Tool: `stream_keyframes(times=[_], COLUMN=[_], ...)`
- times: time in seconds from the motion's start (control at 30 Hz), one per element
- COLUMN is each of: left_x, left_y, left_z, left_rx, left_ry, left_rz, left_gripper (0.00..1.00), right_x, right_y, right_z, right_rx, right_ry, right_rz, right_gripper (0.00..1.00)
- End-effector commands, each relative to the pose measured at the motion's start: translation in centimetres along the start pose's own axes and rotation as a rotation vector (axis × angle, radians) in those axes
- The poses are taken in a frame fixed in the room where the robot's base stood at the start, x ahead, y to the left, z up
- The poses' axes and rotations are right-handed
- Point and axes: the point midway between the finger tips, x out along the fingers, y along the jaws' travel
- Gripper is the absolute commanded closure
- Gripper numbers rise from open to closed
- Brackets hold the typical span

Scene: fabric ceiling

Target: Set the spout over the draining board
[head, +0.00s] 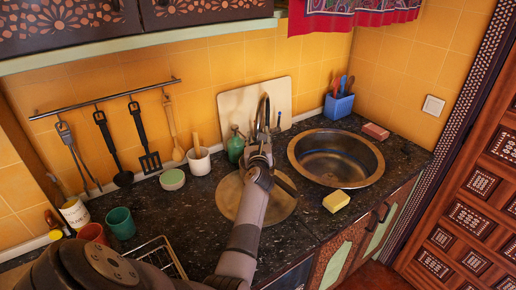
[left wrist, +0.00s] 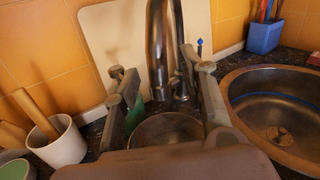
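The metal tap spout (head: 265,108) rises at the back of the counter, in front of a pale board leaning on the wall. The round draining board (head: 229,196) lies left of the round sink basin (head: 337,158), partly hidden by my left arm. My left gripper (head: 262,142) is at the tap, above the draining board's back edge. In the left wrist view its fingers are apart, with the spout (left wrist: 157,45) showing between them; I cannot tell whether they touch it. The spout's lower end shows near the draining board's far edge (left wrist: 165,127). My right gripper is out of view.
A green bottle (head: 235,146) stands close left of the tap. A white pot (head: 199,160) and a green-topped tub (head: 172,179) stand farther left. A yellow sponge (head: 336,201) lies before the basin. A blue utensil holder (head: 339,105) stands behind it. Cups (head: 120,223) and a wire rack are front left.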

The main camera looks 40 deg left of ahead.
Motion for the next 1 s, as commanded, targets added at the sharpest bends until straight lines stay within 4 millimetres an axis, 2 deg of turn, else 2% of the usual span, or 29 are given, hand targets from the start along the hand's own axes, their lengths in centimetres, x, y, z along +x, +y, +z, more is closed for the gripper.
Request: stream_keyframes(times=[0.03, 0.2, 0.43, 0.6, 1.0], left_x=[-1.2, -4.6, -8.0, -8.8, -8.8], left_y=[0.1, 0.0, 0.0, 0.1, 0.1], left_z=[-0.1, -0.1, 0.0, 0.0, 0.1], left_rx=[0.003, 0.001, 0.0, -0.001, -0.001], left_ry=[0.0, 0.0, 0.0, -0.001, -0.001], left_rz=[0.0, 0.0, 0.001, 0.002, 0.002], left_gripper=[0.61, 0.61, 0.61, 0.61, 0.61], right_x=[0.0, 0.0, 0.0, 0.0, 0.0], right_y=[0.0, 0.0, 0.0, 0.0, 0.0], right_z=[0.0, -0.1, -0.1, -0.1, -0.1], right_rx=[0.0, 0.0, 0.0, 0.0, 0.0], right_ry=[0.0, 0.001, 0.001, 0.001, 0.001], right_rz=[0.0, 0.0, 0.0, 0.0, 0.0], right_gripper=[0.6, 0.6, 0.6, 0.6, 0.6])
